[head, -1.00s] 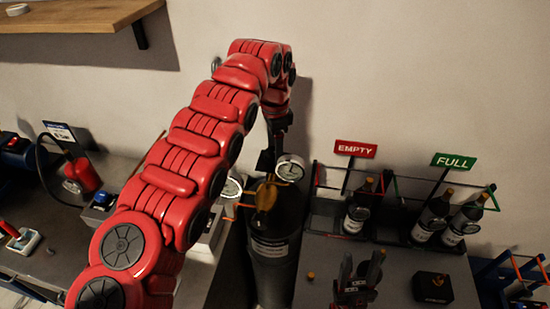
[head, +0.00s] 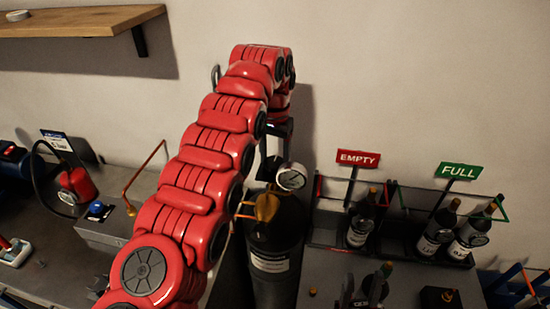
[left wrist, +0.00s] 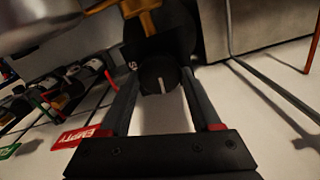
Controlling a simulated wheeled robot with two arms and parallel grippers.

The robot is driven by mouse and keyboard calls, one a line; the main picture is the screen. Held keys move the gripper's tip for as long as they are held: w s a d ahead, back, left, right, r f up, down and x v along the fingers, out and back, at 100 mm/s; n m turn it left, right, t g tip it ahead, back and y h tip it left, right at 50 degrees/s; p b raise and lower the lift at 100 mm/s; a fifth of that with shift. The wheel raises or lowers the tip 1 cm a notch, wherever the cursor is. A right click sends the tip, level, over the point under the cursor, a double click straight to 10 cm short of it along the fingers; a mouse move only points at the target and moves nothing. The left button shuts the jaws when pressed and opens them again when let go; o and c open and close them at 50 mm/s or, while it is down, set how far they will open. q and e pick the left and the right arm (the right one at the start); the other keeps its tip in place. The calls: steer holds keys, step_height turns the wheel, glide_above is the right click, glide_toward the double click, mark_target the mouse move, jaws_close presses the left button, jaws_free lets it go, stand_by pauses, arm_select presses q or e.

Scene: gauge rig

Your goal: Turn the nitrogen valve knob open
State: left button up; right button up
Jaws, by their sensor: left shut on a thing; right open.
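The nitrogen valve knob (left wrist: 158,75) is round and black with a white mark, and shows between my left fingers in the left wrist view. My left gripper (left wrist: 158,82) is shut on it. In the head view my left gripper (head: 268,165) points down behind the gauge; the knob cannot be made out there. A dark cylinder (head: 275,237) with a pale label stands below, with a brass regulator (head: 266,206) and a round white gauge (head: 291,176).
Right of the cylinder, several dark bottles stand in racks under an EMPTY sign (head: 358,159) and a FULL sign (head: 457,171). A small black box (head: 440,298) lies in front. A wooden shelf (head: 75,21) hangs at upper left.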

mark_target(274, 161)
arm_select(q)
steer(key=shift+n, duration=0.6)
steer(key=o, duration=1.4)
steer(key=shift+c, duration=0.2)
step_height(274, 161, up, 17)
steer(key=p, duration=1.7)
steer(key=shift+r, duration=0.2)
steer(key=shift+a+f, duration=0.1)
